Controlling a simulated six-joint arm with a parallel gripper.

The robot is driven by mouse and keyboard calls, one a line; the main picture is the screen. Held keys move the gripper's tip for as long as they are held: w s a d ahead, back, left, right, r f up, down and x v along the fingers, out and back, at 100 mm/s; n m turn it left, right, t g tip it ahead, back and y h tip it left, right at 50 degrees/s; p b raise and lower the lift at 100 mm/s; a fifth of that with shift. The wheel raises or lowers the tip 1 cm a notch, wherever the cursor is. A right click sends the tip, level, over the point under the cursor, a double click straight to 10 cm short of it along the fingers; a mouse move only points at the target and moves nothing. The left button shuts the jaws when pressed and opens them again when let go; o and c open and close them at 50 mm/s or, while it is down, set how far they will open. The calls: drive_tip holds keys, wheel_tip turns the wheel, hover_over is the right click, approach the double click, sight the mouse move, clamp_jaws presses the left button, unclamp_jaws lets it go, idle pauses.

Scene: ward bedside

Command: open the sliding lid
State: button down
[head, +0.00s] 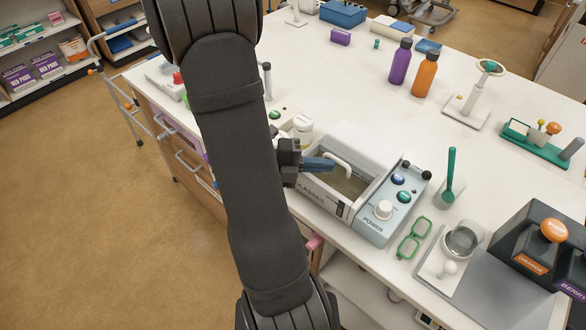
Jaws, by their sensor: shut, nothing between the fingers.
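A white and pale blue box (333,204) with a label on its front wall stands near the table's front edge. A white arched handle (342,160) rises over its top, at the left part of the box. The sliding lid seems to be the brownish, see-through panel (352,186) below this handle; I cannot tell how far it covers the box. My gripper (325,164) comes in from the left with its blue fingers shut and empty. The fingertips are close to the handle's left end; whether they touch it is unclear.
The box's control panel (384,208) carries buttons and a white knob. A white jar (303,124) stands behind my gripper. Purple (400,63) and orange (425,74) bottles stand farther back. The table's middle is clear.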

drive_tip(key=s+a+r, duration=0.2)
drive_tip(key=a, duration=0.9)
drive_tip(key=c, duration=2.2)
unclamp_jaws()
drive_tip(key=shift+s+a, duration=0.1)
drive_tip(key=shift+a, duration=0.25)
drive_tip(key=c, duration=1.5)
unclamp_jaws()
drive_tip(key=shift+a, duration=0.25)
wheel_tip(320, 180, up, 17)
drive_tip(key=m+g+y, duration=0.2)
drive_tip(key=m+y, duration=1.6)
drive_tip(key=m, duration=1.1)
hover_over(345, 157)
drive_tip(key=x, duration=1.7)
drive_tip(key=shift+s+a+f, duration=0.15)
drive_tip(key=shift+f, duration=0.05)
